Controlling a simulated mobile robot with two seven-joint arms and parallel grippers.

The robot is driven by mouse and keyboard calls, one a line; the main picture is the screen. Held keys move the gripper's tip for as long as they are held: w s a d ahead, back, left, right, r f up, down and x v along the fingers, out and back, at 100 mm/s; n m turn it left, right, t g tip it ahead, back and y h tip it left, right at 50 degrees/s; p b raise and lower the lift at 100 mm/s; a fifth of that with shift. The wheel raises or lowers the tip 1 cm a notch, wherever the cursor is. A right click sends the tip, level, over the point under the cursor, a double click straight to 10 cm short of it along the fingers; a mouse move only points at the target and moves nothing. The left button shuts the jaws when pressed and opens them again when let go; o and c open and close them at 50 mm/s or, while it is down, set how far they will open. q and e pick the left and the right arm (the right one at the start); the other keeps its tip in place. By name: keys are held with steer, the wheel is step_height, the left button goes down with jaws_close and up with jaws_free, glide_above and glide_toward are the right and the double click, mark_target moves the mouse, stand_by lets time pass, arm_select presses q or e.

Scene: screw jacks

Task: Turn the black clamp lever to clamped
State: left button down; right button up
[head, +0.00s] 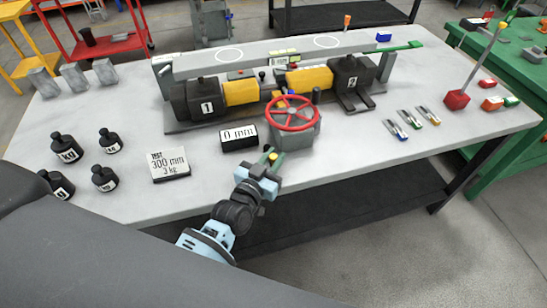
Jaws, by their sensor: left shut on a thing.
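My left gripper (269,158) is at the front edge of the white table, just in front of and left of the grey gearbox (299,134). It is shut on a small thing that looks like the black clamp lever. The fingers hide most of the lever, so its angle cannot be told. A green and yellow bit shows at the fingertips. The red handwheel (291,113) sits on top of the gearbox, above and behind the gripper, apart from it. My right gripper is not in view.
A display reading 0 mm (239,137) stands left of the gearbox. Behind are two yellow-and-black jacks (240,92) under a grey beam (250,59). Black weights (66,148) and a 300 mm card (169,165) lie left. Several small clamps (408,119) lie right.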

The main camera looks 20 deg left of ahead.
arm_select(q)
steer(key=shift+a, duration=0.1)
steer(key=shift+s+a+m+h+b, duration=0.15)
steer(key=shift+m+h, duration=0.2)
steer(key=shift+h, duration=0.2)
steer(key=shift+a+m+h+b, duration=0.15)
steer(key=shift+m+h, duration=0.2)
steer(key=shift+h, duration=0.2)
steer(key=shift+g, duration=0.3)
steer(key=c, duration=1.3)
jaws_free()
steer(key=shift+s, duration=0.1)
steer(key=shift+v, duration=3.85)
